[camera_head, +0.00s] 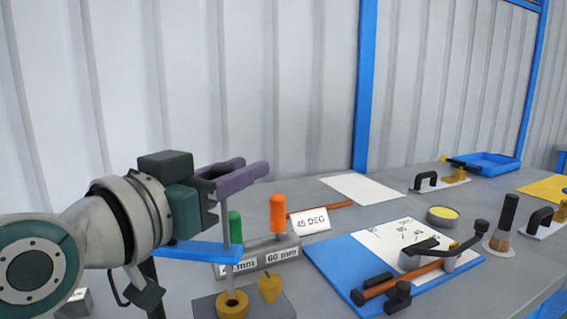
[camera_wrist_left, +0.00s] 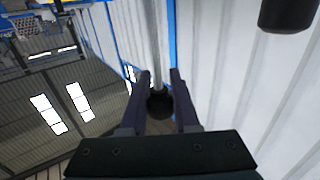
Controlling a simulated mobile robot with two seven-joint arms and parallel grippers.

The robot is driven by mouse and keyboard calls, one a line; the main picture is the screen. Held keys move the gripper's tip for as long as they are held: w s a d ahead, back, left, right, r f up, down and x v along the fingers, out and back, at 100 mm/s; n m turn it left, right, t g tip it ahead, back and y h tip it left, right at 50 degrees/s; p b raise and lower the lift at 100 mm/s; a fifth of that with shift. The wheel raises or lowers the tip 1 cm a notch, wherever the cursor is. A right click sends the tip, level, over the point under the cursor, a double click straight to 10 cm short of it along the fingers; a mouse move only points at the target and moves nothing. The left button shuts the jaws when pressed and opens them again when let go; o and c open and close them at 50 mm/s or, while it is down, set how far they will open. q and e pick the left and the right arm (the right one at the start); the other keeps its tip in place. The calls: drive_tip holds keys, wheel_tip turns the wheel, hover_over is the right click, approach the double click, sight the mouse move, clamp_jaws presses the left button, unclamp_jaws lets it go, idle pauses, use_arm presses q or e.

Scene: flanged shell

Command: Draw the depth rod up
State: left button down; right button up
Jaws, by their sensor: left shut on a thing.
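My left gripper (camera_head: 250,170) reaches in from the left of the head view with its purple fingers level above the bench. It is shut on the depth rod (camera_head: 226,216), a thin grey upright rod. In the left wrist view the rod (camera_wrist_left: 155,50) runs between my fingers (camera_wrist_left: 160,105), with a dark round knob at its end there. Below, the rod passes by a blue flat bar (camera_head: 200,251) and lines up with a brass ring (camera_head: 232,304) on a grey block. I cannot tell how deep the rod's lower end sits. My right gripper is not in view.
A grey holder (camera_head: 262,257) labelled in mm stands just behind, with green (camera_head: 235,226) and orange (camera_head: 277,213) pegs. A yellow knob (camera_head: 269,288) is beside the ring. A blue board (camera_head: 335,262) with a lever tool lies right. A blue tray (camera_head: 490,162) is far back.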

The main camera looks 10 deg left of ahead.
use_arm(q)
drive_tip(key=shift+r, duration=0.35)
drive_tip(key=c, duration=1)
unclamp_jaws()
drive_tip(key=o, duration=0.4)
drive_tip(key=shift+f, duration=0.1)
drive_tip(key=shift+c, duration=0.2)
drive_tip(key=v, duration=1)
drive_tip(key=shift+f, duration=0.1)
